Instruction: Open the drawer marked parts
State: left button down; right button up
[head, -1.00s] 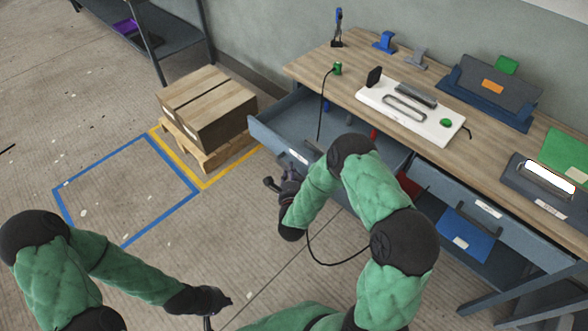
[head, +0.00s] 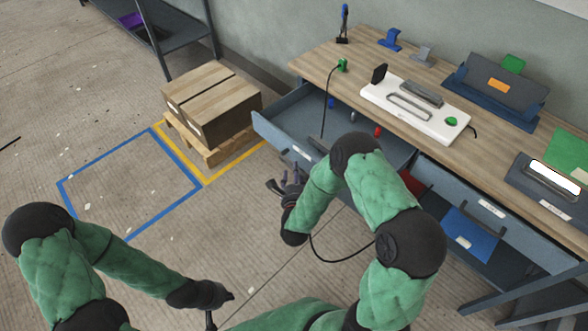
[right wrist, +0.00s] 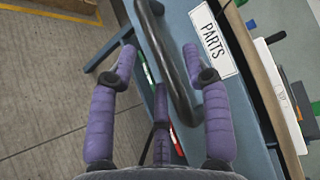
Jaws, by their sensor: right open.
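The drawer marked PARTS (head: 272,134) is the left drawer under the wooden bench, and it stands pulled out with its inside showing. Its white PARTS label (right wrist: 212,40) and dark bar handle (right wrist: 172,62) show in the right wrist view. My right gripper (head: 284,184) is in front of the drawer front, beside the handle. In the right wrist view my right gripper (right wrist: 158,58) is open, its purple fingers apart on either side of the handle, not closed on it. My left gripper (head: 218,298) is low over the floor, away from the bench; its fingers are too small to judge.
Small blue, grey and red items lie in the drawer. A second drawer (head: 458,192) with a blue card is to the right. A white device (head: 415,112) stands on the bench. A cardboard box (head: 212,100) on a pallet stands left of the drawer. The blue-outlined floor is clear.

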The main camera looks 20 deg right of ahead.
jog(key=v, duration=0.9)
jog(key=s+a+f+n+g+y, duration=0.2)
jog(key=a+f+n+g+y, duration=0.15)
jog(key=f+n, duration=0.3)
jog(key=s+a+f+n+g+y, duration=0.25)
jog(key=f+n+g, duration=0.2)
jog(key=f, duration=0.25)
jog(key=s+a+f+n+g+y, duration=0.1)
jog(key=s+a+n+g+y, duration=0.1)
jog(key=s+n, duration=0.3)
jog(key=s+a+f+n+g+y, duration=0.2)
jog(key=s+n+g, duration=0.2)
jog(key=s, duration=0.4)
jog(key=shift+n+g, duration=0.4)
jog(key=shift+n, duration=0.4)
jog(key=shift+a+f, duration=0.1)
